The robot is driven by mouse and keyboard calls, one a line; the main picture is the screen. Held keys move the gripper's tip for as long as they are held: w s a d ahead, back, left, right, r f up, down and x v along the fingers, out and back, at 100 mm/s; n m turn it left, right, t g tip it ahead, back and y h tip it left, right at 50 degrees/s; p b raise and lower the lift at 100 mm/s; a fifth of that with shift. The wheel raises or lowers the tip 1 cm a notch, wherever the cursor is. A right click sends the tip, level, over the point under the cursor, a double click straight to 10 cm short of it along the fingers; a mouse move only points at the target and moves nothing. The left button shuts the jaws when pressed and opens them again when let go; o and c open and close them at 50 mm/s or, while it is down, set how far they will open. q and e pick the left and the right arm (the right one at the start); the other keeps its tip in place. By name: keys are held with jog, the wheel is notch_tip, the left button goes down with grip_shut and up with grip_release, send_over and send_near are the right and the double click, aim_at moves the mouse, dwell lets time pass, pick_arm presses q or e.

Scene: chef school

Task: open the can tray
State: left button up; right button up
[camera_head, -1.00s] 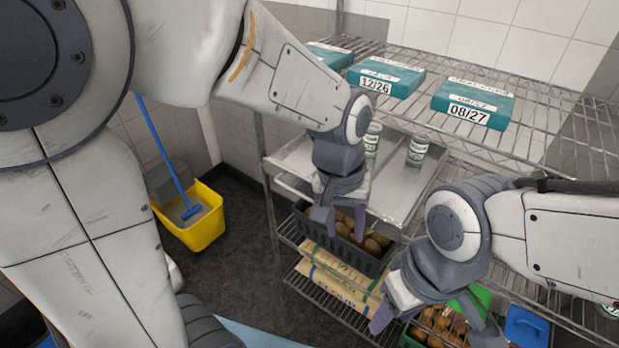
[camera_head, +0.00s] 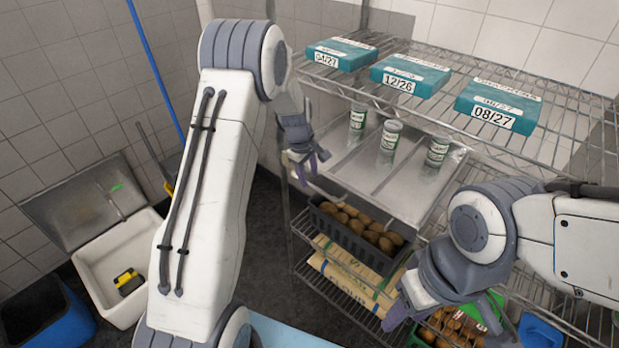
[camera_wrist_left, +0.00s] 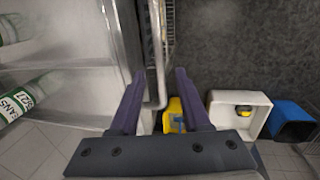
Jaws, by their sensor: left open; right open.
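The can tray (camera_head: 395,197) is a shiny metal tray with divider strips on the middle of the wire rack. Three white-and-green cans stand on it: left (camera_head: 357,118), middle (camera_head: 389,138) and right (camera_head: 436,152). My left gripper (camera_head: 312,166) is open at the tray's front left corner. In the left wrist view, a thin metal bar (camera_wrist_left: 158,55) along the tray's edge runs between the open fingers (camera_wrist_left: 160,74); I cannot tell whether they touch it. My right gripper (camera_head: 395,318) is low in front of the rack; its fingers are partly hidden.
Teal boxes (camera_head: 412,76) lie on the top wire shelf. Below the tray are a dark crate of brown produce (camera_head: 340,232), paper sacks (camera_head: 350,270) and a lower crate (camera_head: 440,330). A white basin (camera_head: 100,260) and blue bin (camera_head: 50,320) stand at left.

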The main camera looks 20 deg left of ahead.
pick_arm(q)
jog(key=shift+w+d+f, duration=0.1)
jog(key=shift+w+f, duration=0.05)
jog(key=shift+f, duration=0.55)
jog(key=shift+w+f, duration=0.15)
jog(key=shift+f, duration=0.55)
grip_shut()
dwell(0.4)
